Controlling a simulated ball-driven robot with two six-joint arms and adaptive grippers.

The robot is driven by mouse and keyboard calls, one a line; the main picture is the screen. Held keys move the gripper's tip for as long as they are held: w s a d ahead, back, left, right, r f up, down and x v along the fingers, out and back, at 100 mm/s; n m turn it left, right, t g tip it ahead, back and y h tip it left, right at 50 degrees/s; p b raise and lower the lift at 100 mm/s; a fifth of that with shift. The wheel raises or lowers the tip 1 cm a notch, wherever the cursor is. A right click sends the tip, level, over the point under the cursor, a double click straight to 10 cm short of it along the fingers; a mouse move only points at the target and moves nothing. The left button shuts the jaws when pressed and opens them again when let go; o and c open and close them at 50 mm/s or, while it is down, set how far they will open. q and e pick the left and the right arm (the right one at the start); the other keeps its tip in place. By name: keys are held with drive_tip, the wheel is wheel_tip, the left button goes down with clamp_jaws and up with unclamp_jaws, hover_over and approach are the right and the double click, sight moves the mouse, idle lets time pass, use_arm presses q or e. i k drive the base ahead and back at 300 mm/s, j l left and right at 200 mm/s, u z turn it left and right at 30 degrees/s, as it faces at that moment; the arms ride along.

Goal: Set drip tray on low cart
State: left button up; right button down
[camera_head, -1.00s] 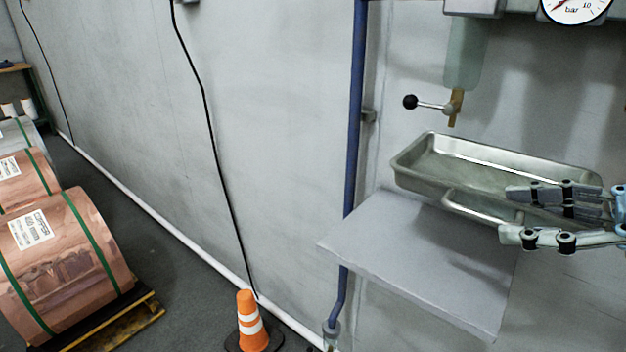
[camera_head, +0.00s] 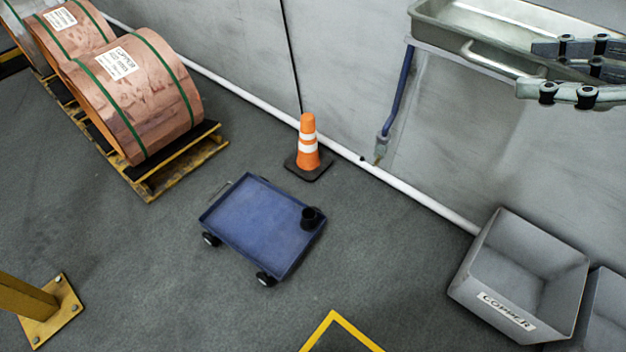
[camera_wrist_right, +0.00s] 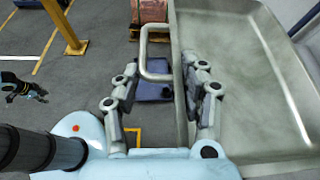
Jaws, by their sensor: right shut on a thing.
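The drip tray (camera_head: 440,28), a shallow metal tray with a loop handle, is at the upper right of the head view, high above the floor. My right gripper (camera_head: 532,68) is shut on its near side, at the handle; the wrist view shows the tray (camera_wrist_right: 250,80) with the handle (camera_wrist_right: 146,50) reaching past the fingers. The low cart (camera_head: 255,225) is a blue flat cart with a raised rim and black wheels, on the floor at the middle. A black round thing (camera_head: 312,217) is at its right corner. My left gripper (camera_wrist_right: 25,90) shows small at the wrist view's left edge; its jaws are unclear.
An orange cone (camera_head: 308,145) stands behind the cart. Copper coils (camera_head: 135,90) sit on pallets at the upper left. Grey bins (camera_head: 520,275) stand at the lower right, and a yellow post (camera_head: 45,310) at the lower left. Floor around the cart's front is clear.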

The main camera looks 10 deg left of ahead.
sight(249, 218)
drive_tip(key=i+j, duration=0.1)
drive_tip(key=j, duration=1.5)
drive_tip(key=i+j, duration=0.7)
